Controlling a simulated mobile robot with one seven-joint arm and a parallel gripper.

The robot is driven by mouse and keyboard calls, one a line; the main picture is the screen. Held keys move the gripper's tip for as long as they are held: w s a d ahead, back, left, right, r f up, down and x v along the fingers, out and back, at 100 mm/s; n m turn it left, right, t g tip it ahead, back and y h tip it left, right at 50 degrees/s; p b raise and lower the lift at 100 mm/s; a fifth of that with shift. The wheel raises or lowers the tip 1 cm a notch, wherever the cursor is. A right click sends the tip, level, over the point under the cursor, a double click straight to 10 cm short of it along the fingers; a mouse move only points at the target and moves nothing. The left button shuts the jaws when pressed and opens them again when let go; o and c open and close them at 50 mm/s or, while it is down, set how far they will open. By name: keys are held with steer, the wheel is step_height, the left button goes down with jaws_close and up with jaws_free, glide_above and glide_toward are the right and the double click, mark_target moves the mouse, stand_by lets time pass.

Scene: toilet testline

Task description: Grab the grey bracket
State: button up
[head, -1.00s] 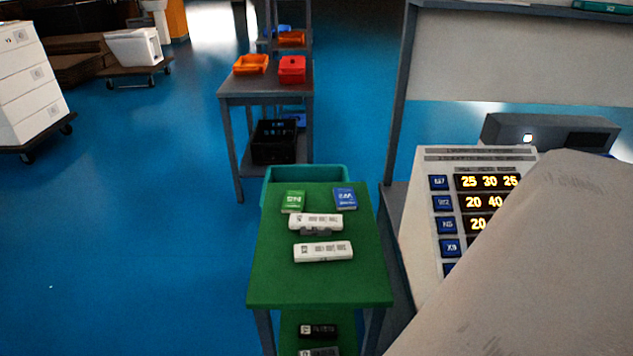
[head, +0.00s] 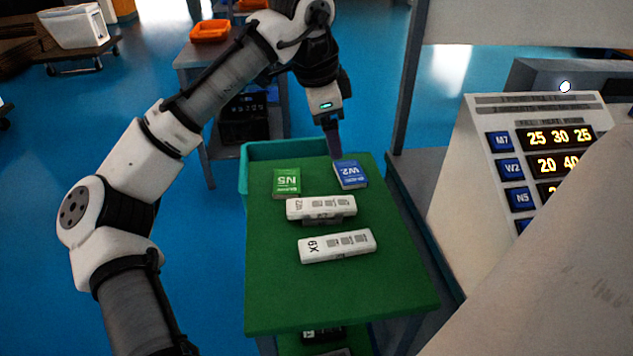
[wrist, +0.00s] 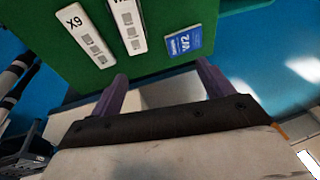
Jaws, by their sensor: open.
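My gripper (head: 334,145) is above the far edge of the green table (head: 290,285), close to the blue W2 box (head: 350,174). In the wrist view my gripper (wrist: 162,85) is open, with nothing between its two purple fingers. A small dark grey piece (head: 330,219) shows under the front of the farther white module (head: 315,207). It may be the grey bracket, but most of it is hidden and I cannot tell for sure. The nearer white X9 module (head: 337,246) lies in front of it.
A green N5 box (head: 286,182) stands left of the blue box. A teal bin (head: 257,157) is behind the table. A display panel (head: 545,140) stands at the right. The table's front part is clear.

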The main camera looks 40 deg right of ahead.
step_height(320, 180, down, 3)
steer(key=s+a+y, duration=0.2)
steer(key=y, duration=0.1)
steer(key=b, duration=0.2)
glide_above(321, 204)
steer(key=shift+m+g, duration=0.3)
steer(key=f, duration=0.7)
steer(key=shift+s+d+f, duration=0.1)
steer(key=shift+d+f, duration=0.1)
steer(key=shift+a+f, duration=0.15)
steer(key=shift+f, duration=2.75)
steer(key=c, duration=1.1)
